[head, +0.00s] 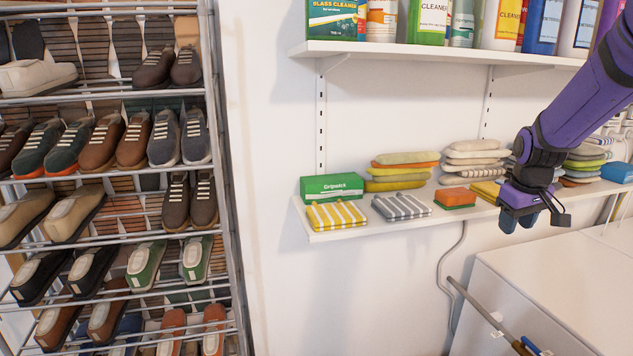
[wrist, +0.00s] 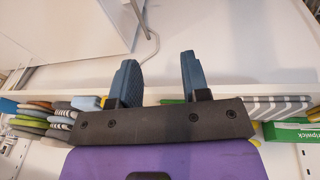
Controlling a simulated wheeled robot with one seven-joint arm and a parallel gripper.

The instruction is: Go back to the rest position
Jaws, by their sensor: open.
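My gripper (head: 521,220) is at the right of the head view, pointing down, in front of the lower wall shelf and above the left side of a white cabinet top. In the wrist view my gripper (wrist: 160,80) shows its two blue fingers apart, with nothing between them. My purple arm comes in from the upper right of the head view.
A tall metal shoe rack (head: 228,180) with several pairs of shoes stands at the left. The lower shelf (head: 375,226) holds folded cloths, sponges and a green box (head: 331,187). An upper shelf (head: 430,51) holds cleaner bottles. A white cabinet (head: 570,265) stands at lower right.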

